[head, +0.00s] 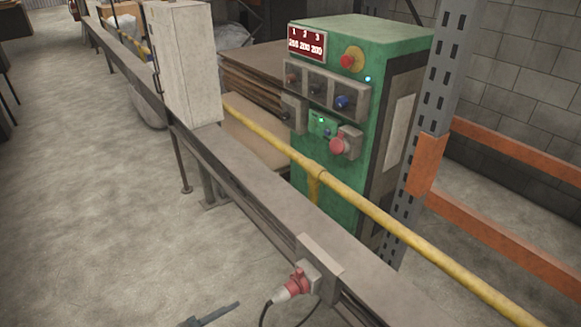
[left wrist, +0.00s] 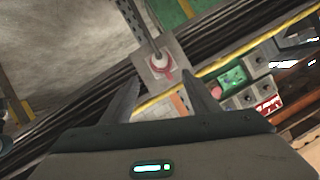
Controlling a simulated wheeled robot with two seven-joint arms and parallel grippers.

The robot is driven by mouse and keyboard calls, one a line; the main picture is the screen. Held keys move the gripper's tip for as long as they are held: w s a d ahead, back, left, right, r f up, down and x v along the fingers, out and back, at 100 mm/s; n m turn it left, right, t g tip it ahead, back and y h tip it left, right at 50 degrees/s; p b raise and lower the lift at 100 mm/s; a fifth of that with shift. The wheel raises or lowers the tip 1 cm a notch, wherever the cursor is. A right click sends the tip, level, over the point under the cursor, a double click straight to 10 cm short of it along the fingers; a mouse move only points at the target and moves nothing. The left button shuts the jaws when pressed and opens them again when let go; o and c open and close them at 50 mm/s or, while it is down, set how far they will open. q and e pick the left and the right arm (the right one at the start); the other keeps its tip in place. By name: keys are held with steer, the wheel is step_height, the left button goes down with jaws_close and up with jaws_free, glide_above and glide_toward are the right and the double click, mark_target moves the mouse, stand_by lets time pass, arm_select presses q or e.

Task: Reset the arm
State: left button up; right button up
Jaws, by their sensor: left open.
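My left gripper (left wrist: 160,92) is open in the left wrist view, its two dark fingers apart with nothing held between them. In the head view only a dark part of it (head: 213,315) shows at the bottom edge, over the floor. A red and white plug (head: 293,287) sits in a grey socket box on the side of the long beam, to the right of my left gripper. The plug also shows in the left wrist view (left wrist: 161,66), beyond the gap between the fingers and apart from them. My right gripper is in neither view.
A long grey beam (head: 265,200) runs diagonally, with a yellow pipe (head: 375,213) behind it. A green control cabinet (head: 365,60) with buttons and a red display stands behind the pipe, beside an orange and grey rack (head: 430,160). Open concrete floor (head: 90,220) lies to the left.

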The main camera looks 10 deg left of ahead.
arm_select(q)
step_height(320, 180, down, 17)
steer(key=d+n+t+y, duration=0.2)
steer(key=n+y, duration=0.2)
steer(key=n, duration=0.3)
steer(key=s+d+f+g, duration=0.2)
steer(key=s+f+g, duration=0.1)
steer(key=s+f, duration=0.4)
steer(key=s+d+f+n+g+y, duration=0.1)
steer(key=s+d+f+g, duration=0.1)
steer(key=s+f+g, duration=0.2)
steer(key=s+f, duration=0.3)
steer(key=f, duration=0.4)
steer(key=shift+s+d+f, duration=0.15)
steer(key=shift+s+f, duration=0.1)
steer(key=shift+s, duration=0.15)
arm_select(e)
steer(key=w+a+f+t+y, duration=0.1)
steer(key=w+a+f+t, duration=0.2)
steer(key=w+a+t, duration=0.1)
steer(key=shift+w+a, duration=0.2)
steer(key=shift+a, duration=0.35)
